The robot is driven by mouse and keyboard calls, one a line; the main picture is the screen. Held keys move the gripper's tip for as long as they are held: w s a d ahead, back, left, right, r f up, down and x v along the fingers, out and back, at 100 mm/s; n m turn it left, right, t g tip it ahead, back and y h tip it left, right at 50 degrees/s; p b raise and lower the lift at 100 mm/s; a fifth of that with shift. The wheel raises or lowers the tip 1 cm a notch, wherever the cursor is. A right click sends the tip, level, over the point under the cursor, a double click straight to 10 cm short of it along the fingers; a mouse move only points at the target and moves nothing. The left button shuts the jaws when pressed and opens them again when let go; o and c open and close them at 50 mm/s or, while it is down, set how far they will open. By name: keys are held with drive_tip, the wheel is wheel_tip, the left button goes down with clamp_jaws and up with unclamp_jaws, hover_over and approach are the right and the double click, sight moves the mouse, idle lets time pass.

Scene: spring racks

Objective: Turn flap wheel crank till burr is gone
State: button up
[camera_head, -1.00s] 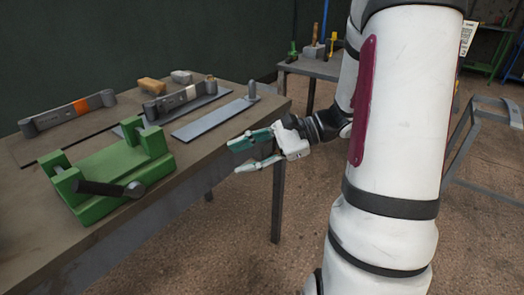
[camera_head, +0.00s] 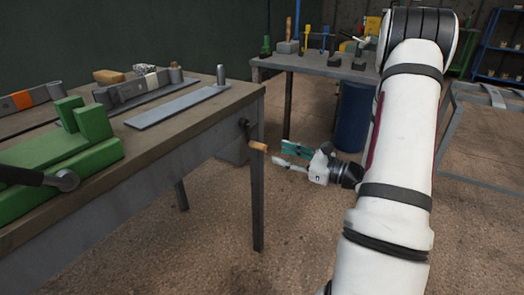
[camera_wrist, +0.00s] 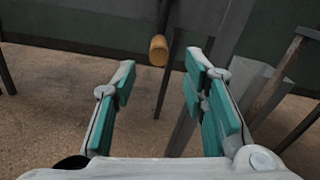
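A crank with a dark arm and a wooden handle (camera_head: 257,146) is on the right end of the workbench, below its top. The same wooden handle (camera_wrist: 158,50) shows in the wrist view, ahead of my fingertips and roughly midway between them. My gripper (camera_head: 280,155) is open and empty, just to the right of the handle in the head view. Its teal-padded fingers stand wide apart in the wrist view (camera_wrist: 160,62), with no visible contact with the handle. I cannot make out a flap wheel or a burr.
The workbench (camera_head: 185,140) holds a green fixture (camera_head: 95,158) with a black lever, a flat steel plate (camera_head: 178,107) and spring-like bars (camera_head: 135,92). A second bench (camera_head: 320,66) with tools and a blue drum (camera_head: 353,115) stand behind. Open floor lies below my gripper.

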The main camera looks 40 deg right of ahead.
sight(250, 144)
drive_tip(key=b+x, duration=0.1)
drive_tip(key=x, duration=0.7)
drive_tip(key=shift+w+a+b, duration=0.15)
drive_tip(key=shift+w+b, duration=0.05)
drive_tip(key=shift+b, duration=0.2)
clamp_jaws()
